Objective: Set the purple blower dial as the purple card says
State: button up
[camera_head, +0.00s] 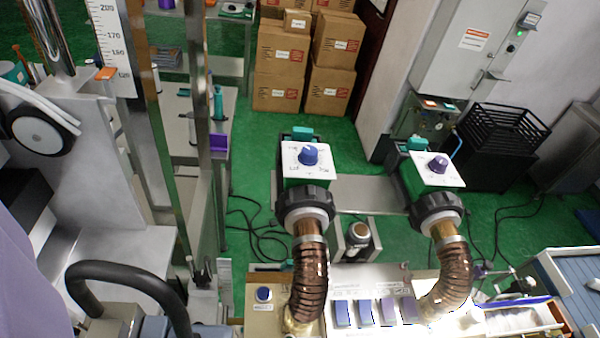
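Two blowers stand side by side at the middle, each with a white dial plate. The right dial (438,164) is purple and sits on its plate (452,181). The left dial (308,155) is bluer, on a plate with small marks around it; the marks are too small to read. A small purple piece (218,143) is on the metal post at left; I cannot tell if it is the purple card. Blue and purple rectangles (388,312) stand in a row on the panel at the bottom. My gripper is not in view.
Ribbed brown hoses (309,280) rise in front of both blowers. A tall machine with a scale (116,45) and a black curved handle (130,280) fill the left. Cardboard boxes (277,65) and a grey cabinet (468,55) stand behind. Green floor (250,160) shows between.

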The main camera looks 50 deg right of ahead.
aim_at(439, 164)
jog(key=z, duration=1.8)
